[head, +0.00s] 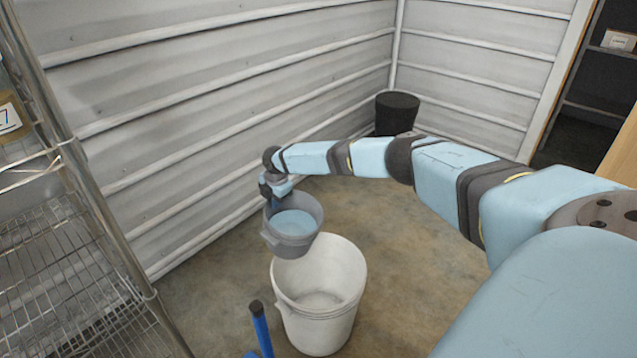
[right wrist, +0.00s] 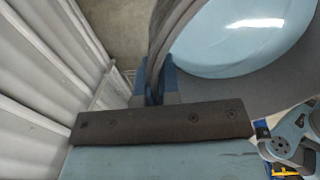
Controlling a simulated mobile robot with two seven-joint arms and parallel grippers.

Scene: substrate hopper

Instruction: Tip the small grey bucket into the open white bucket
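The small grey bucket (head: 288,243) hangs in the air, roughly upright, above the back left rim of the open white bucket (head: 318,325). A smooth light-blue surface (head: 295,222) shows inside it, and it looks shiny in the right wrist view (right wrist: 230,35). My right gripper (head: 275,197) is at the grey bucket's far left rim. In the right wrist view its blue fingers (right wrist: 154,82) are shut on the bucket's wall (right wrist: 180,30). The white bucket stands upright on the floor, and its visible inside looks empty. My left gripper is not in view.
A wire shelf rack (head: 75,265) stands at the left. A ribbed light wall (head: 200,100) runs behind the buckets. A black bin (head: 396,112) stands in the back corner. A blue bar with a black tip (head: 258,322) rises left of the white bucket. Floor right of it is clear.

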